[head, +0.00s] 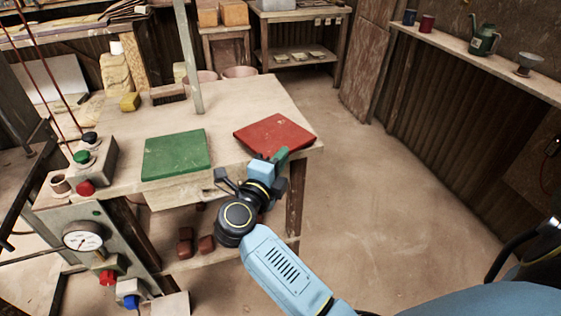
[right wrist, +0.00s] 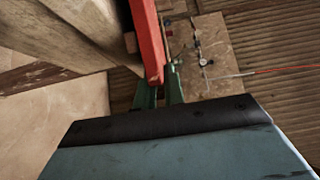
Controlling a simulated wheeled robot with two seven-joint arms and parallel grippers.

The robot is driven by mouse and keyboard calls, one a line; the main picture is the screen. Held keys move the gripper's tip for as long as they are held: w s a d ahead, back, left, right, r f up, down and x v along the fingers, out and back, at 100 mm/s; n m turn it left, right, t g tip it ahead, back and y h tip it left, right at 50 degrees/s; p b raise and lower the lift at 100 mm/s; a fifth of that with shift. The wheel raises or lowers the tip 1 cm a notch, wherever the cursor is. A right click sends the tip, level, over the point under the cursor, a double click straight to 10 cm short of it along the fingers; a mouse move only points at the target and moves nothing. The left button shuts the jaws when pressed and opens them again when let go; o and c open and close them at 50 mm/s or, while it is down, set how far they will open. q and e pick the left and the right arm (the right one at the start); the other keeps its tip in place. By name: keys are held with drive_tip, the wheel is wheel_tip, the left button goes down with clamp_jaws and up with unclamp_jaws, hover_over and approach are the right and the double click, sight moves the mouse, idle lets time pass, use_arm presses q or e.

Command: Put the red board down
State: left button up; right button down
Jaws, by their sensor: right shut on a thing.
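The red board (head: 274,135) is a flat square at the right end of the wooden table (head: 240,100), lying flat or nearly so. I cannot tell whether it rests on the top or hangs just above it. My right gripper (head: 279,158) is shut on the near edge of the red board. In the right wrist view, the green fingers (right wrist: 160,88) pinch the board, which shows edge-on as a red strip (right wrist: 148,40). A green board (head: 176,155) lies on the table to the left, apart from the red one. My left gripper is not in view.
A control box with a red button (head: 86,188) and a gauge (head: 83,237) stand at the table's left. A metal post (head: 190,60) rises behind the boards. A yellow block (head: 130,102) and a brush (head: 168,94) lie at the back left. The floor on the right is clear.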

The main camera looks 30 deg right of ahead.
drive_tip(key=shift+f, duration=0.15)
drive_tip(key=c, duration=1.5)
unclamp_jaws()
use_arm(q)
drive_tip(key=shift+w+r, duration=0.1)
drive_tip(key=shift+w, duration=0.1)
